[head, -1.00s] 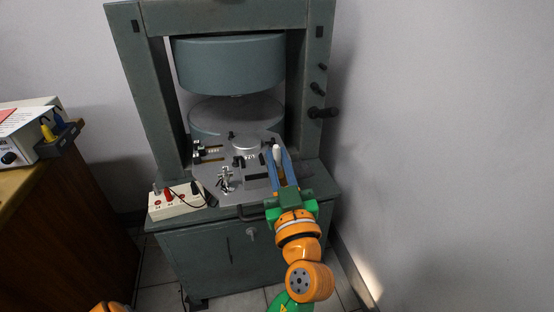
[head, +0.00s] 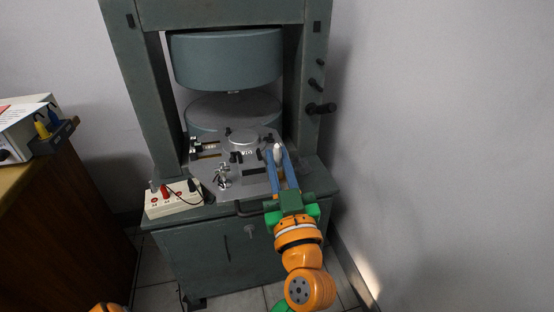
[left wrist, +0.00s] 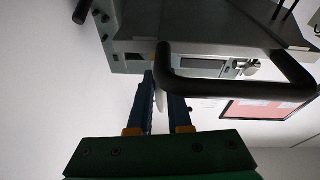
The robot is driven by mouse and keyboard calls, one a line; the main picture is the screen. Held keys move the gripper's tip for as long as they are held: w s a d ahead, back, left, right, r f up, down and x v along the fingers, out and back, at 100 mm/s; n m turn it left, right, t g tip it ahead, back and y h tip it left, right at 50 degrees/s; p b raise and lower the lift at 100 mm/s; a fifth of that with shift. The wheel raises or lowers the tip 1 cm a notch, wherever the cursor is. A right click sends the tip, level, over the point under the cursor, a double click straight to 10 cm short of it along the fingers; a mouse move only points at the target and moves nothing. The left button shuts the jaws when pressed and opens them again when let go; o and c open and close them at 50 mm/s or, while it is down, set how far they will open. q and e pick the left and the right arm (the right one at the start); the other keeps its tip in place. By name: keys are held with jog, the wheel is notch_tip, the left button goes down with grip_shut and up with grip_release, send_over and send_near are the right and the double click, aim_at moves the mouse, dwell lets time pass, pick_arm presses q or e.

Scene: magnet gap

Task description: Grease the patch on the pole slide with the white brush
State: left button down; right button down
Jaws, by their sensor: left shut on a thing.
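My left gripper (head: 277,154) has blue fingers shut on a slim white thing, seemingly the white brush (head: 277,152), which sticks up between the fingertips. They are over the right side of a grey metal plate (head: 246,187) on the magnet stand. In the left wrist view the white brush (left wrist: 161,99) shows partly between the fingers. Small dark and metal parts sit on the plate. I cannot tell which one is the pole slide, and no grease patch can be made out. The brush's bristle end is not clear. My right gripper is not in view.
The teal magnet frame (head: 136,90) stands behind, with a round upper pole (head: 228,60) above a lower one (head: 232,111). Dark knobs (head: 320,108) stick out at the right. A white box with leads (head: 172,199) is at the plate's left. A wall closes the right side.

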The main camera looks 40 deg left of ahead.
pick_arm(q)
jog(key=shift+w+a+n, duration=0.15)
jog(key=shift+n, duration=0.25)
jog(key=shift+w+a, duration=0.4)
jog(key=shift+a, duration=0.15)
jog(key=shift+w+a, duration=0.75)
jog(key=shift+a, duration=0.05)
